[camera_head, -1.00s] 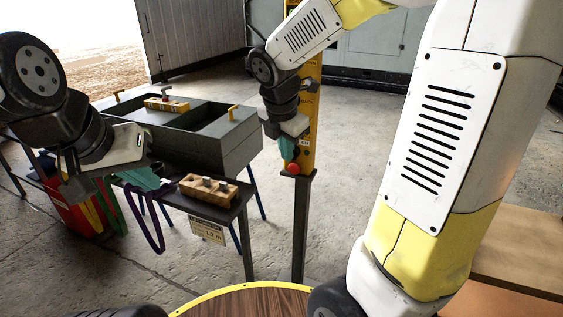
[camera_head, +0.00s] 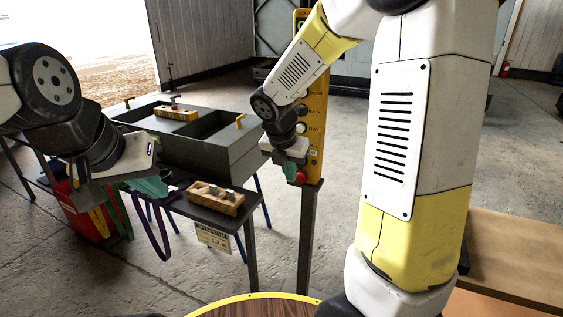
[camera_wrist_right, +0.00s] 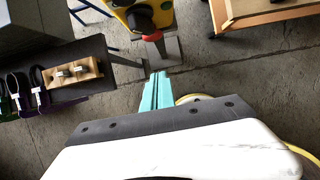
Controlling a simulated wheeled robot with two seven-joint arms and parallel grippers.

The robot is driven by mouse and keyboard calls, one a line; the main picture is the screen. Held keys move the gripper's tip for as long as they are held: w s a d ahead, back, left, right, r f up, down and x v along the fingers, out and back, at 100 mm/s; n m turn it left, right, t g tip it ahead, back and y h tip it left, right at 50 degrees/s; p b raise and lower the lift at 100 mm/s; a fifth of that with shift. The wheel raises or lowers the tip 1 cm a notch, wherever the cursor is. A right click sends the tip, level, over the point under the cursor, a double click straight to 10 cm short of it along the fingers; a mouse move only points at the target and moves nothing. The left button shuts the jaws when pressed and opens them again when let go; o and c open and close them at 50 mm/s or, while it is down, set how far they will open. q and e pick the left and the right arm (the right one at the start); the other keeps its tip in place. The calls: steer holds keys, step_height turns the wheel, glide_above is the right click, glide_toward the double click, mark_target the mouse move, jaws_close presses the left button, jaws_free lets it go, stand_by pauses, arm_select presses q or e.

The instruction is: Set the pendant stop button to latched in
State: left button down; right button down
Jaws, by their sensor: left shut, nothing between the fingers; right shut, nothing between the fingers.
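The yellow pendant (camera_head: 315,125) stands on a grey post. Its red stop button (camera_head: 300,177) is at its lower end, and it also shows in the right wrist view (camera_wrist_right: 139,17). I cannot tell whether the button is latched in. My right gripper (camera_head: 290,174) is shut and empty, its teal fingers beside the button in the head view. In the right wrist view its fingertips (camera_wrist_right: 159,74) are apart from the button, with a gap between. My left gripper (camera_head: 153,187) is shut and empty, over the bench at the left.
A dark bench carries a grey two-bay box (camera_head: 215,150) and a wooden block with pegs (camera_head: 214,198). Purple and green straps hang at its edge by a red bin (camera_head: 85,215). A round wooden table (camera_head: 260,307) is nearest me. A wooden surface (camera_head: 520,255) is at right.

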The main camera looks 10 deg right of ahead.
mark_target(298, 176)
steer(key=w+d+f, duration=0.2)
steer(key=w+f, duration=0.1)
steer(key=w+d+f, duration=0.1)
steer(key=w+f, duration=0.1)
steer(key=shift+d+f, duration=0.15)
steer(key=shift+d, duration=0.1)
steer(key=shift+w, duration=0.1)
